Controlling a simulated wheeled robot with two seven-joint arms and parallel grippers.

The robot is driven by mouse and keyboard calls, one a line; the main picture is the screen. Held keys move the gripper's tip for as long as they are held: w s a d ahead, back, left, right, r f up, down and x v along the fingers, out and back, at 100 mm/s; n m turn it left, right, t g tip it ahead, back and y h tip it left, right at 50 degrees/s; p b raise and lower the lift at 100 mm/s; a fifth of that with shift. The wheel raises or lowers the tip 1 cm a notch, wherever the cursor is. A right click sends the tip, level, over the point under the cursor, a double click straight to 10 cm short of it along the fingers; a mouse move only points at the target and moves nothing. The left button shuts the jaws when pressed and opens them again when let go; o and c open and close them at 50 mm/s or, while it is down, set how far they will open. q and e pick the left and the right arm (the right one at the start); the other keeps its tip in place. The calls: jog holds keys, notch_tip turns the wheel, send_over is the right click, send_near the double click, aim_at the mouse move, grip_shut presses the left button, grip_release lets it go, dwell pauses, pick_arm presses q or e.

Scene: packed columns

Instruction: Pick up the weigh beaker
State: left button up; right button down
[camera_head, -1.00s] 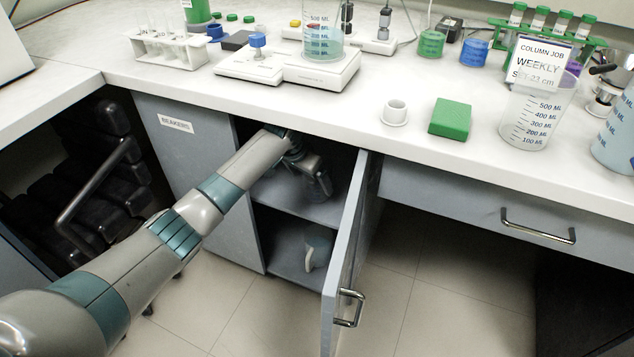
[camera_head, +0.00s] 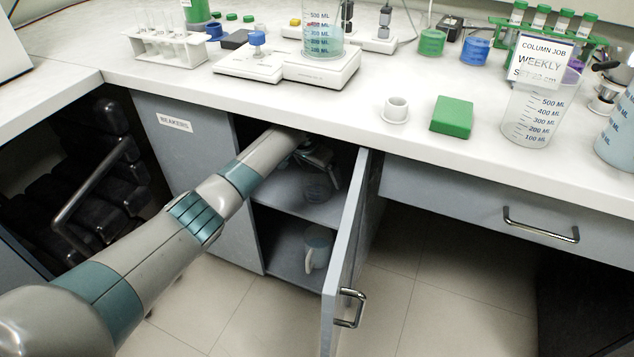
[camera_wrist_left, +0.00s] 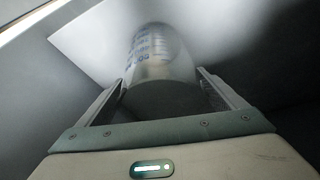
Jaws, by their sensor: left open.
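My left arm reaches into the open cupboard marked BEAKERS. My left gripper (camera_head: 318,158) is inside, above the upper shelf (camera_head: 285,195). A clear beaker (camera_head: 317,186) with graduation marks stands on that shelf, dim and partly hidden by the gripper. My right gripper is not in view.
The cupboard door (camera_head: 350,245) stands open just right of my arm. A mug (camera_head: 317,248) is on the lower shelf. The counter above holds a scale (camera_head: 318,72) with a beaker, a green block (camera_head: 452,117), a white cup (camera_head: 395,109) and a labelled beaker (camera_head: 530,120).

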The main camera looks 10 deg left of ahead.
pick_arm(q)
jog(key=c, duration=1.2)
jog(key=shift+r, duration=0.15)
jog(key=shift+r, duration=0.6)
jog(key=s+a+p, duration=0.1)
jog(key=s+a, duration=0.1)
jog(key=s, duration=0.3)
jog(key=s+a+p, duration=0.1)
jog(key=s+a, duration=0.2)
jog(key=s, duration=0.2)
jog(key=s+a+p, duration=0.1)
jog(key=s+a, duration=0.2)
jog(key=s, duration=0.3)
jog(key=shift+s, duration=0.1)
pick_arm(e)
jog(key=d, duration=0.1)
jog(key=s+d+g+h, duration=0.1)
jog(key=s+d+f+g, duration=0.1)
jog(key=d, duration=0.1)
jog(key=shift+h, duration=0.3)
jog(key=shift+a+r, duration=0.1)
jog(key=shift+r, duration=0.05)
